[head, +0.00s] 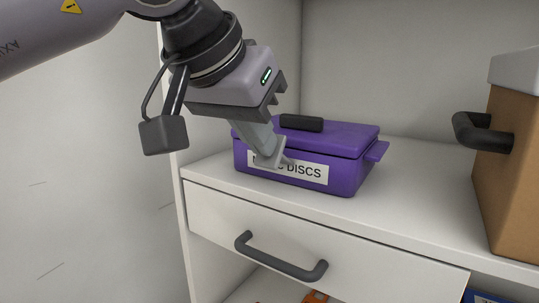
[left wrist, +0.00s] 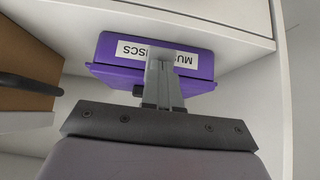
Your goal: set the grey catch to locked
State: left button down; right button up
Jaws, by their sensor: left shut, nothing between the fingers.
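A purple box (head: 345,178) with a white "MUSIC DISCS" label stands on the shelf. Its lid (head: 345,136) is down and has a black handle on top. The box also shows upside down in the left wrist view (left wrist: 198,72). My left gripper (head: 270,161) is shut and empty, its fingertips at the box front over the label. In the left wrist view the fingers (left wrist: 162,66) cover the middle of the front. A small grey piece shows beside the fingertips; I cannot tell whether it is the catch or how it is set. My right gripper is out of view.
A brown box (head: 502,195) with a dark handle (head: 482,133) stands at the right of the white shelf (head: 410,210). Below is a drawer front with a dark grey handle (head: 282,264). The shelf between the boxes is clear. A side panel is at the left.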

pick_arm(q)
jog(key=shift+w, duration=0.1)
jog(key=shift+w+d, duration=0.2)
jog(key=shift+d, duration=0.05)
jog(key=shift+w, duration=0.1)
jog(key=shift+w+d+r, duration=0.2)
jog(key=shift+w+d, duration=0.1)
dwell(0.3)
jog(key=shift+w, duration=0.1)
